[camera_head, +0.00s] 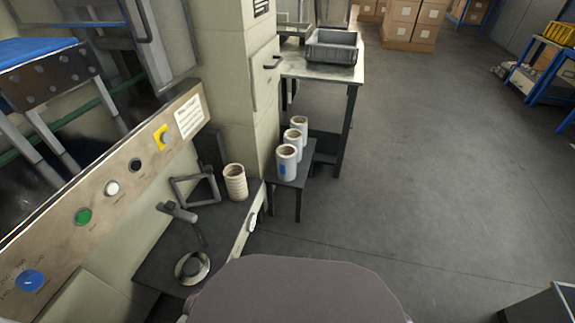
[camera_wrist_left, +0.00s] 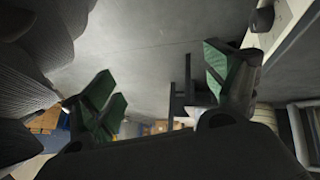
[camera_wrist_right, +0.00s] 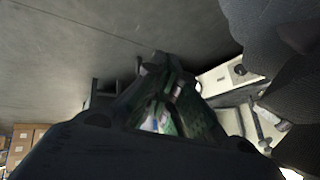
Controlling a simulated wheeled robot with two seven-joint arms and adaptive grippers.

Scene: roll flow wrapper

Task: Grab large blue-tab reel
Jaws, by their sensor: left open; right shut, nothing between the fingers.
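A white reel with a blue tab (camera_head: 287,163) stands upright at the near end of a small dark stand (camera_head: 302,176) in the head view. Two more white reels, a middle one (camera_head: 293,139) and a far one (camera_head: 299,124), stand in a row behind it. Neither gripper shows in the head view. My left gripper (camera_wrist_left: 162,82) is open and empty in the left wrist view, its green-padded fingers wide apart above the floor. My right gripper (camera_wrist_right: 172,88) is shut and empty in the right wrist view. Neither gripper is touching a reel.
A beige ribbed roll (camera_head: 236,182) stands on the machine's dark shelf, beside a metal ring (camera_head: 192,268). The machine's cabinet (camera_head: 232,90) rises left of the stand. A table with a grey bin (camera_head: 332,47) is behind it.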

